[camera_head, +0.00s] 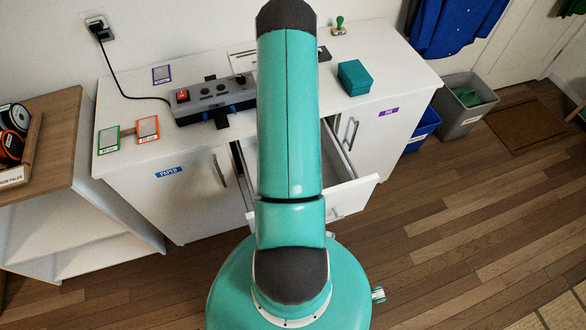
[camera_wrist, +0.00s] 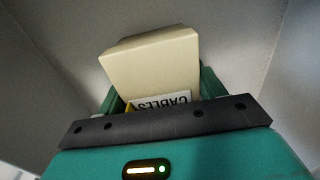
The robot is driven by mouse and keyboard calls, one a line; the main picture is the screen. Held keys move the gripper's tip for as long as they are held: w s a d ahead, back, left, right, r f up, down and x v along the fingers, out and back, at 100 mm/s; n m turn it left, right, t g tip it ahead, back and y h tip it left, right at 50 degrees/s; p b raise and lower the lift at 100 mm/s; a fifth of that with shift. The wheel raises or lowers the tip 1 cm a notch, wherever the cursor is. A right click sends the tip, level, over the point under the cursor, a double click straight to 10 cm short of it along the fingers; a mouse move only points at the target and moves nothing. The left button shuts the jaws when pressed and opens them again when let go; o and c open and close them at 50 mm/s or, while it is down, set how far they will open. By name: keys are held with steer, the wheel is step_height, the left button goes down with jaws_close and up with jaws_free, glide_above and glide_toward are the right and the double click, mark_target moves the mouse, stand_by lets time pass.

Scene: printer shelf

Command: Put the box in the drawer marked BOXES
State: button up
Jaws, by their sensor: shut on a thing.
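My gripper (camera_wrist: 158,92) is shut on a cream box (camera_wrist: 150,62) in the wrist view, with green fingers on both sides of it. The box has a white label reading CABLES, upside down in this view. Plain grey surfaces surround it there, like the inside of a drawer; I cannot tell whether the box touches them. In the head view my arm hides the gripper and the box. An open white drawer (camera_head: 352,193) juts from the middle of the white cabinet, partly behind my arm. No BOXES marking shows.
Doors marked PAPER (camera_head: 169,172) and, in purple, apparently INK (camera_head: 389,112) flank the drawer. A wooden shelf (camera_head: 60,150) stands left; bins (camera_head: 462,105) stand right.

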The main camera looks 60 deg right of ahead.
steer(key=shift+f, duration=0.15)
steer(key=o, duration=1.1)
step_height(320, 180, up, 12)
steer(key=shift+r, duration=0.2)
